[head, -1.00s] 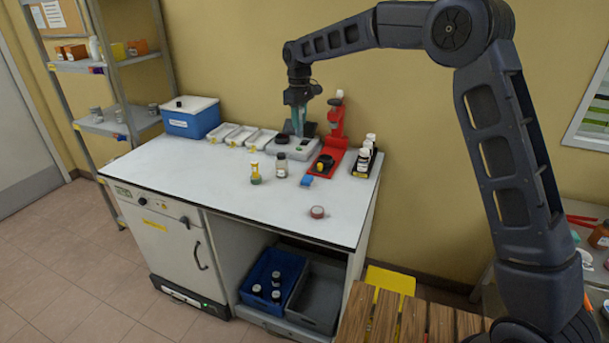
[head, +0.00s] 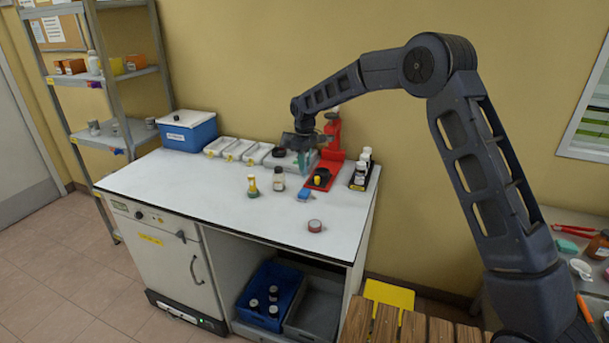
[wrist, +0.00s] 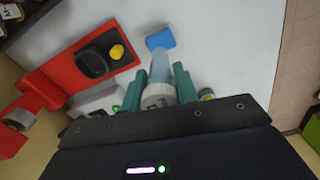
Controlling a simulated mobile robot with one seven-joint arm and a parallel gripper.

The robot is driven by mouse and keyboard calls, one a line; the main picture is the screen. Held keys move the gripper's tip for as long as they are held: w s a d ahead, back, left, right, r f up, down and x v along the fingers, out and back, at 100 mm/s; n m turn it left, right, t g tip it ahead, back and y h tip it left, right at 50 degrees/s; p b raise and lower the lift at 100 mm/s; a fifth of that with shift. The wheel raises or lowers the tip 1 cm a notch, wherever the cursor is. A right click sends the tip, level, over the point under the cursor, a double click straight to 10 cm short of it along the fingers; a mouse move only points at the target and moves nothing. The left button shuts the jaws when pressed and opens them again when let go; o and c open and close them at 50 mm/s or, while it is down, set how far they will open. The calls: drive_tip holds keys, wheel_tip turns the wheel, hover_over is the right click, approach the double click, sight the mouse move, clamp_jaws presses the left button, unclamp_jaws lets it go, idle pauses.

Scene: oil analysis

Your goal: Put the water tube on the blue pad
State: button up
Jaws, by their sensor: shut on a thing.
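The water tube (wrist: 160,68) is a clear tube with a whitish cap, held between the green fingers of my gripper (wrist: 158,85) in the wrist view. Its clear end points toward the blue pad (wrist: 160,38) in that picture; I cannot tell the exact height above the table. In the head view my gripper (head: 302,162) is over the back right of the white bench, behind the small blue pad (head: 304,196). The pad lies flat on the bench, with nothing seen on it. The tube is too small to make out well in the head view.
A red stand (head: 332,145) with a black ring and yellow piece is close right of my gripper. A black rack of white-capped bottles (head: 361,172) is further right. A brownish round jar (head: 315,226) is in front.

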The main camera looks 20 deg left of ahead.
sight(304, 174)
drive_tip(key=shift+f, duration=2.8)
drive_tip(key=shift+f, duration=0.1)
drive_tip(key=o, duration=0.9)
drive_tip(key=shift+o, duration=0.2)
wheel_tip(304, 174, up, 12)
drive_tip(key=shift+r, duration=0.1)
